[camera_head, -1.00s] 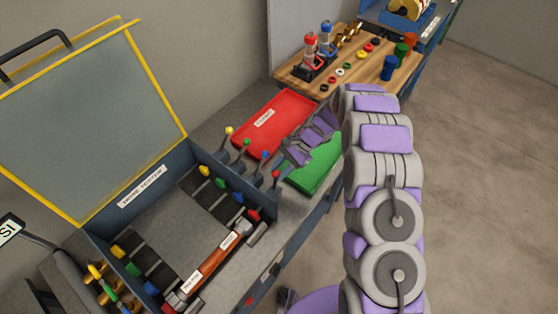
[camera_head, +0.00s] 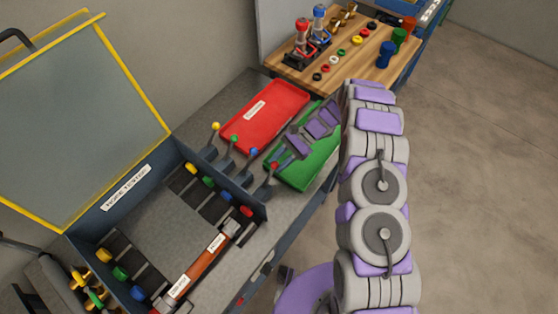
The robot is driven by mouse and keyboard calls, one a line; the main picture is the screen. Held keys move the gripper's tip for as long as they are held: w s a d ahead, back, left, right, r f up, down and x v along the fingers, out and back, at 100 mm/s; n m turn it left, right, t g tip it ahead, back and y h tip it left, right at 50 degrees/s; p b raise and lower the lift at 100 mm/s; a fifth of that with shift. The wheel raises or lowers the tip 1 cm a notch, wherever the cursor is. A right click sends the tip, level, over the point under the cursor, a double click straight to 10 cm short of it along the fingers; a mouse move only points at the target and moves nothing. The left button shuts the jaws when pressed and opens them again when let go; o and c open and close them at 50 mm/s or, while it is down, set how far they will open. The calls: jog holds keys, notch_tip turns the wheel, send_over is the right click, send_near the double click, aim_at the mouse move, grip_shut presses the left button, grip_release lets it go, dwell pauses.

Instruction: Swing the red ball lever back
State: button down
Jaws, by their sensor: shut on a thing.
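The red ball lever (camera_head: 274,166) is the rightmost of a row of ball levers along the case's right side. Yellow (camera_head: 215,126), green (camera_head: 233,138) and blue (camera_head: 253,152) ball levers stand to its left. My gripper (camera_head: 279,157) reaches in from the right and is shut on the red ball lever near its ball. Its fingers partly cover the ball and the exact contact is small in the picture. The red ball sits roughly in line with the other balls.
The open case (camera_head: 172,155) with its raised lid stands at left. A red tray (camera_head: 283,98) and green tray (camera_head: 318,172) lie behind and beside the levers. A wooden board (camera_head: 385,68) with small parts is at the back. Floor is clear at right.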

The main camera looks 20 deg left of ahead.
jog(key=shift+d+f, duration=0.1)
jog(key=shift+f, duration=0.35)
jog(key=c, duration=1.3)
grip_release()
jog(key=o, duration=0.3)
jog(key=shift+w+f, duration=0.1)
jog(key=shift+w, duration=0.15)
jog(key=shift+o, duration=0.9)
jog(key=shift+s, duration=0.1)
jog(key=shift+s+r, duration=0.1)
jog(key=shift+r, duration=0.1)
